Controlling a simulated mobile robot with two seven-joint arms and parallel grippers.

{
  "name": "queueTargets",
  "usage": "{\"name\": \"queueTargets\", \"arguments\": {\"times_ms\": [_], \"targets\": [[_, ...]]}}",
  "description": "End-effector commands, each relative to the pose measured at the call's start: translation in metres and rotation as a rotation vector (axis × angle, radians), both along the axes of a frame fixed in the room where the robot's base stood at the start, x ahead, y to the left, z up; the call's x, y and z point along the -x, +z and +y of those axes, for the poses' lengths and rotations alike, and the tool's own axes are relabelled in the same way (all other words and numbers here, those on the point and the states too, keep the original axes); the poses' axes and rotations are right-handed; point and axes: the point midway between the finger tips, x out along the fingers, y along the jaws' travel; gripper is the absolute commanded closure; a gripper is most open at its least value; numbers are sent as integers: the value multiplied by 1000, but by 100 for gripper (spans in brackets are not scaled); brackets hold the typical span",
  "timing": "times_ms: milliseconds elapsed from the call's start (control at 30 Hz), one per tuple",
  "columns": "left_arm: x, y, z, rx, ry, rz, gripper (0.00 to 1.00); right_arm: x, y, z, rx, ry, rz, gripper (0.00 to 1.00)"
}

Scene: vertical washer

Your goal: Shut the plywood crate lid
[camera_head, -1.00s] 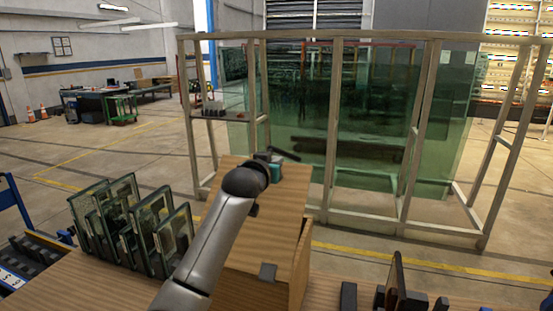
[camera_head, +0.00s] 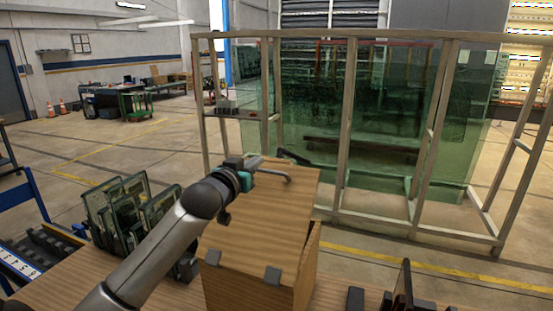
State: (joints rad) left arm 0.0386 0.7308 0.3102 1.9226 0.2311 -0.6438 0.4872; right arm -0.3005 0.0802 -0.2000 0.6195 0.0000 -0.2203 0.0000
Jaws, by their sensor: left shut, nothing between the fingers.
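The plywood crate (camera_head: 306,275) stands on the wooden bench at the bottom centre of the head view. Its lid (camera_head: 265,225) has two dark hinges at its near edge. The lid slopes up away from them, its far edge raised, with a dark wedge-shaped gap above the right wall. My left gripper (camera_head: 287,178), with teal parts at its wrist, is shut and empty over the far part of the lid. I cannot tell whether its fingers touch the lid. My left arm hides the lid's left side. My right gripper is not in view.
Framed glass panes (camera_head: 130,205) stand on the bench left of the crate, partly behind my arm. Dark upright pieces (camera_head: 403,285) stand right of it. A large rack (camera_head: 345,130) with green glass sheets stands behind. A blue frame (camera_head: 30,200) is at the left.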

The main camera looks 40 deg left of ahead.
Motion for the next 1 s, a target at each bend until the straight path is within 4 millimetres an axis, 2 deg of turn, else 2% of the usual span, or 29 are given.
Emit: {"name": "queueTargets", "arguments": {"times_ms": [300, 733, 1000], "targets": [[-38, 0, 13, -1, 2, 0, 100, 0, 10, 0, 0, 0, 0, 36], [-84, -4, 27, 0, 2, 0, 100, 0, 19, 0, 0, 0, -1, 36], [-101, -25, 32, -1, 3, 2, 100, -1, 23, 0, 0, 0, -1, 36]]}}
